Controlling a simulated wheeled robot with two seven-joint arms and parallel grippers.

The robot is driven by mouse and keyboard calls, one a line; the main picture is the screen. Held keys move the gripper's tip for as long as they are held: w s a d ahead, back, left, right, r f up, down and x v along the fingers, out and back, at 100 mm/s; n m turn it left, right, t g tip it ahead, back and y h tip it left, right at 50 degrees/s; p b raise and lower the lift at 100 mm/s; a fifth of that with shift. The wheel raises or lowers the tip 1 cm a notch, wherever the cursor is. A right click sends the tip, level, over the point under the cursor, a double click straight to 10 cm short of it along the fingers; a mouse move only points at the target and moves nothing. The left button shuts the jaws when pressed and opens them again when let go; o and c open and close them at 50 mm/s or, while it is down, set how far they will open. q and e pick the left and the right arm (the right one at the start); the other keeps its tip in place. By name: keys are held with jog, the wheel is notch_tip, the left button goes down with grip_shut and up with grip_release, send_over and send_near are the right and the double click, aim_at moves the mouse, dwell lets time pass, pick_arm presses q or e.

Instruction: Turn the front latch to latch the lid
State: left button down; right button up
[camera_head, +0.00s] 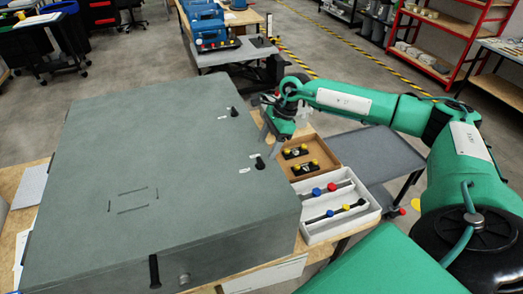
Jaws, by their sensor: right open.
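The large grey analyser box (150,170) stands on a wooden table with its flat lid down. On its near front face is a black upright latch-like part (155,270), with a small round metallic piece (184,279) to its right. Two small black knobs with white labels, a nearer one (260,163) and a farther one (233,112), sit near the lid's right edge. I cannot tell which of these parts is the front latch. My right gripper (270,138) is open and empty by the box's right edge, near these knobs. My left gripper is not in view.
Right of the box, a brown tray (334,167) holds yellow-and-black parts, and a white tray (379,208) holds rods with coloured knobs. A grey side table (385,150) stands beyond them. A blue machine (210,28) is at the back. The lid top is clear.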

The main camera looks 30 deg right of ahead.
aim_at(260, 160)
jog(key=p+x, duration=0.1)
jog(key=x, duration=0.3)
jog(key=shift+a+p, duration=0.1)
jog(key=shift+p, duration=0.3)
jog(key=shift+a+f, duration=0.1)
jog(key=shift+f, duration=0.25)
jog(key=shift+a+f, duration=0.1)
jog(key=shift+f, duration=0.35)
jog(key=c, duration=1)
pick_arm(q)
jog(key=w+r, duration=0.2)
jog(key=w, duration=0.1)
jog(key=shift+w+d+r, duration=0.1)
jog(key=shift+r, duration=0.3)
